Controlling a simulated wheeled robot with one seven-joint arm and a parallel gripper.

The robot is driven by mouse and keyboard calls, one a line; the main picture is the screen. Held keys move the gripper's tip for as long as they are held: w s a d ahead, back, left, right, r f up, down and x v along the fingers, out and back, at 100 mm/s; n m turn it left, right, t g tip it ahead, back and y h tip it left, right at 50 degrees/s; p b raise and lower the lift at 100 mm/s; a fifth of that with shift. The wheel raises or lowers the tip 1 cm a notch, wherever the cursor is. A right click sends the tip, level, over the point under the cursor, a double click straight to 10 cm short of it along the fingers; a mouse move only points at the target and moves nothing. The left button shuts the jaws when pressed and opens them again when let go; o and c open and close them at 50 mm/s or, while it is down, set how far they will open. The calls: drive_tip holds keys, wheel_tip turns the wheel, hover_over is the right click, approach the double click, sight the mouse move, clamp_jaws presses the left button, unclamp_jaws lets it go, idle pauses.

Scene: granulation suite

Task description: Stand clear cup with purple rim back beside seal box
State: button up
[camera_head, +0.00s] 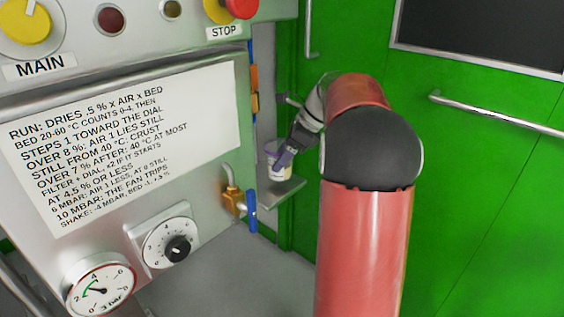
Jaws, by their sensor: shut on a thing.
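The clear cup with the purple rim (274,148) shows small and partly hidden, just right of the machine panel. It appears upright, just over or on a small grey shelf (283,194); I cannot tell whether its base touches. My gripper (283,160) reaches down to the cup from the upper right and is shut on it. The fingers cover part of the cup's right side. I cannot make out a seal box in this view.
The machine panel (110,150) with printed text, a dial (172,244) and a pressure gauge (101,286) fills the left. A brass valve with a blue handle (251,211) juts out beside the shelf. Green doors (480,200) with a bar handle (495,114) stand behind my arm.

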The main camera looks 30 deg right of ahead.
drive_tip(key=shift+f, duration=0.95)
drive_tip(key=o, duration=1.1)
drive_tip(key=shift+f, duration=0.15)
drive_tip(key=shift+r, duration=0.25)
drive_tip(key=p+v, duration=0.1)
drive_tip(key=v, duration=1.1)
drive_tip(key=shift+p, duration=0.35)
drive_tip(key=shift+f, duration=0.15)
